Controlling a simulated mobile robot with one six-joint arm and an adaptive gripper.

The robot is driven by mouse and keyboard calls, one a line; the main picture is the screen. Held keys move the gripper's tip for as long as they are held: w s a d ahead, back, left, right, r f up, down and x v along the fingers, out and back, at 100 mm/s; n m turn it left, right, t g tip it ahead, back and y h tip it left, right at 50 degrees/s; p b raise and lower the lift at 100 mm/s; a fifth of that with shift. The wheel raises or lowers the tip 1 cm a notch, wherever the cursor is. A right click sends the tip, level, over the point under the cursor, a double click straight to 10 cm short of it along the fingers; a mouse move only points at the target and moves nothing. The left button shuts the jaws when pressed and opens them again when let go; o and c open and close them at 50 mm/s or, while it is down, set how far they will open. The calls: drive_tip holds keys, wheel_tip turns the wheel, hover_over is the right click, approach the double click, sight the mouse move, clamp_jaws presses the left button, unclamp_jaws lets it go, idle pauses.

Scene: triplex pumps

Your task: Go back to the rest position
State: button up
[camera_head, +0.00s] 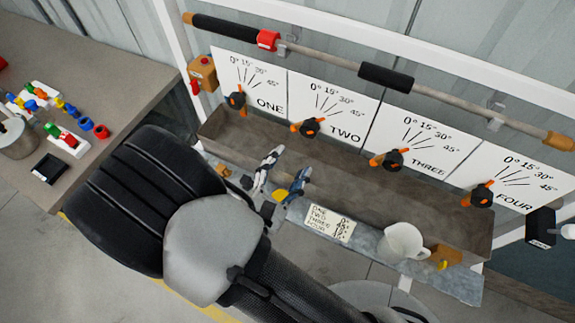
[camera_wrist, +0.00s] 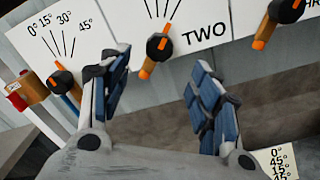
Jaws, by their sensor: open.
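My gripper (camera_head: 284,178) is open and empty, its two blue-padded fingers apart above the near side of the grey trough (camera_head: 425,213). In the wrist view my gripper (camera_wrist: 160,75) shows a finger on each side, with the panel marked TWO (camera_wrist: 212,24) behind. Black knobs with orange handles stand in a row: ONE's knob (camera_head: 236,99), TWO's knob (camera_head: 307,128), THREE's knob (camera_head: 390,159) and FOUR's knob (camera_head: 480,195). In the wrist view TWO's knob (camera_wrist: 158,47) appears between the fingers, apart from them. My arm reaches in from the bottom.
A white mug (camera_head: 401,242) and a card with writing (camera_head: 330,223) are on the front ledge. A rail (camera_head: 330,67) with black grips runs above the panels. A table (camera_head: 85,62) with colourful parts stands at the left. Grey floor shows at the lower left.

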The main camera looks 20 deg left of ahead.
idle(0.4)
drive_tip(key=w+d+r+m+g+h, duration=0.2)
drive_tip(key=d+r+m+h, duration=0.15)
drive_tip(key=d, duration=0.25)
drive_tip(key=w+d+r+m+g+h, duration=0.2)
drive_tip(key=d+r+m+h, duration=0.15)
drive_tip(key=d, duration=0.25)
drive_tip(key=s+d+r+m+g+h, duration=0.1)
drive_tip(key=s+d+m+g+h, duration=0.1)
drive_tip(key=d+m+g, duration=0.35)
drive_tip(key=s+d+r+m+g+h, duration=0.1)
drive_tip(key=s+d+r+m+g, duration=0.15)
drive_tip(key=d, duration=0.55)
drive_tip(key=s+d+m+g+y, duration=0.5)
drive_tip(key=s+m+g+y, duration=0.1)
drive_tip(key=s+m, duration=0.15)
wheel_tip(320, 180, up, 7)
drive_tip(key=a+m+t+y, duration=0.2)
drive_tip(key=m+t+y, duration=0.2)
drive_tip(key=m+y, duration=0.1)
drive_tip(key=shift+s+a+f+m+t+y, duration=0.2)
drive_tip(key=shift+s+m+t+y, duration=0.15)
drive_tip(key=shift+m, duration=0.2)
drive_tip(key=shift+s+a, duration=0.1)
